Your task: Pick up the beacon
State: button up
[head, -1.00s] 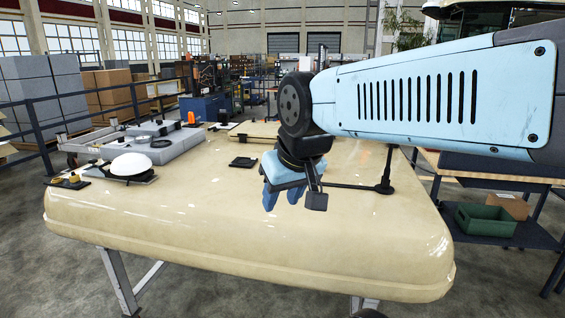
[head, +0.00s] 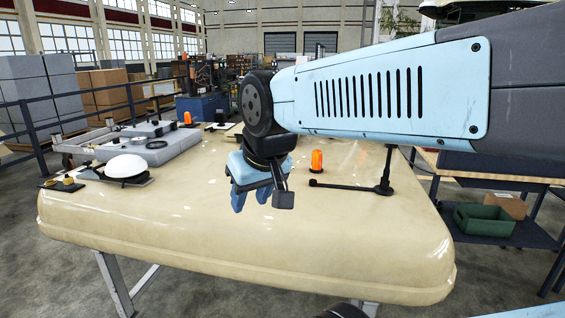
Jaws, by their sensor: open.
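An orange beacon (head: 317,161) stands upright on the cream cab roof (head: 340,235), just right of my gripper in the picture and farther back. A second, smaller-looking orange beacon (head: 188,118) shows at the far left of the roof, behind the grey roof unit. My gripper (head: 250,199) hangs above the middle of the roof with its blue fingers pointing down. It is open, and nothing shows between the fingers. It is apart from both beacons. My wrist and arm hide part of the roof behind them.
A black rod on a stand (head: 385,180) is right of the nearer beacon, its low arm reaching toward it. A white dome (head: 127,166), yellow caps (head: 68,182) and a grey roof unit (head: 150,145) occupy the left. The roof's front is clear. A green bin (head: 484,219) sits on a right-hand shelf.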

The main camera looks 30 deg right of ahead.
aim_at(316, 165)
jog(key=u, duration=0.25)
jog(key=i, duration=0.9)
jog(key=z, duration=0.45)
